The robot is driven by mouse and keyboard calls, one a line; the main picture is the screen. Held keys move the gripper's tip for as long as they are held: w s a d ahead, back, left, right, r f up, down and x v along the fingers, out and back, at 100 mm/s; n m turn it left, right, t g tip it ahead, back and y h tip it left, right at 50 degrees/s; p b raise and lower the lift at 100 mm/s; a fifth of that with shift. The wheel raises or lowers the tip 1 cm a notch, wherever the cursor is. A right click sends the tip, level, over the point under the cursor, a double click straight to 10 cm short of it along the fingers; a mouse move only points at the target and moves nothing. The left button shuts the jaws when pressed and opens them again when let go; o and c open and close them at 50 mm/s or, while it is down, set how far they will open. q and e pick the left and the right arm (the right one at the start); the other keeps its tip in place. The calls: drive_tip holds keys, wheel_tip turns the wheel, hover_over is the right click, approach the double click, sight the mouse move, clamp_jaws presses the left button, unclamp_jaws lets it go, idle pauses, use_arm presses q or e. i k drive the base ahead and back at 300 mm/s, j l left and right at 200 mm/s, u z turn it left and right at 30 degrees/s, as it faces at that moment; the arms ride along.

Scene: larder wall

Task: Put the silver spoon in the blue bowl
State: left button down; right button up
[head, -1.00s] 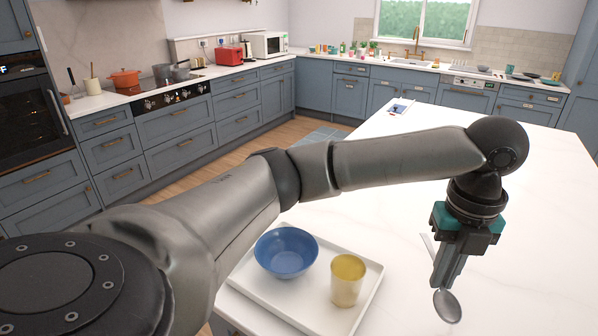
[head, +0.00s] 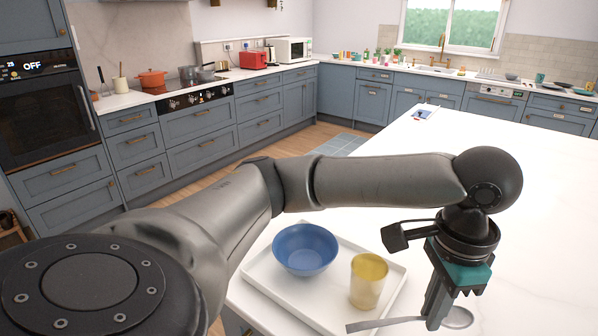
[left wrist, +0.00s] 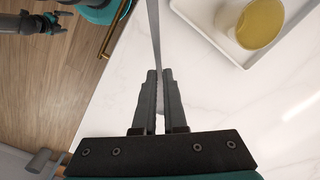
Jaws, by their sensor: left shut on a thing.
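The silver spoon (head: 458,317) is held by my left gripper (head: 433,318) near the front right of the tray. Its oval end is right of the fingers and its handle reaches left across the tray's near corner in the picture. In the left wrist view the handle (left wrist: 154,35) runs away from the shut fingertips (left wrist: 159,76). The blue bowl (head: 304,250) stands upright on the white tray (head: 262,286), left of the gripper, and looks empty. My right gripper (left wrist: 40,23) shows small at the top left of the left wrist view; its jaw state is unclear.
A yellow cup (head: 368,282) stands on the tray between the bowl and my left gripper. The tray lies at the near edge of the white worktop (head: 440,165), which is mostly clear. A small blue-and-white item (head: 423,113) lies at its far corner.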

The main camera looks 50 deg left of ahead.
sight(313, 249)
drive_tip(key=k+j, duration=0.1)
drive_tip(key=j, duration=1.65)
